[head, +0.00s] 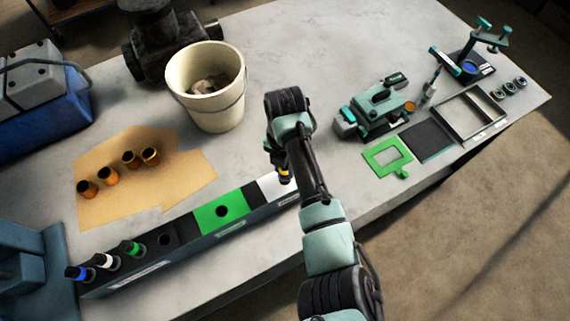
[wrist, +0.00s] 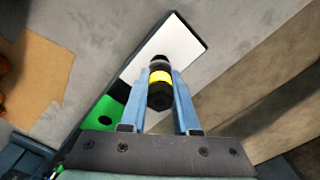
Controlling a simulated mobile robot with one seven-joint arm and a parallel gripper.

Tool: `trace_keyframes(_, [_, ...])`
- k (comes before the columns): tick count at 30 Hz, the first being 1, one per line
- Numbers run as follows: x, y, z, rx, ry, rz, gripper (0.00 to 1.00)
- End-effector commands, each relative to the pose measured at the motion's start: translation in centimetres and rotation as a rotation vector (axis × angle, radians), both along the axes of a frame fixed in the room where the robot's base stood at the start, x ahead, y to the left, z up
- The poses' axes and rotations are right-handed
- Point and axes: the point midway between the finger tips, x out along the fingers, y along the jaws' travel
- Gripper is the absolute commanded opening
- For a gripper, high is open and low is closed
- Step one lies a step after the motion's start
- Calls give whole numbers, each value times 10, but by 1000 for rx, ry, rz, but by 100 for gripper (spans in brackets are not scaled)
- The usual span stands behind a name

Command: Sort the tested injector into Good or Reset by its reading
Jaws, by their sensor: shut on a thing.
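My gripper (wrist: 160,105) is shut on an injector (wrist: 160,82), a dark cylinder with a yellow band. In the wrist view the injector is over the white section (wrist: 163,48) of the long rack; I cannot tell whether it is in a hole there. In the head view my gripper (head: 283,170) is at the white section (head: 268,185), with only a bit of the injector showing under my arm. The green section (head: 212,212), with a dark hole, is to the left. No reading is legible, nor are the labels on the rack's front.
Injectors with blue, white and green bands stand in the rack's black section (head: 180,233), which also has an empty hole. A bucket (head: 205,110), cardboard (head: 120,195) with several orange-and-black parts, and a teal device (head: 375,105) are on the bench. The bench's front edge is close.

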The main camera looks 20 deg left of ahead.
Motion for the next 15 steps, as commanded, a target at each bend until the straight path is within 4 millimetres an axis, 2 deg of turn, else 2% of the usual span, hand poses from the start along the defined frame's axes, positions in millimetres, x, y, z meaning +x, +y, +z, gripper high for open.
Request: trace_keyframes(15, [0, 0, -20, 0, -1, 0, 0])
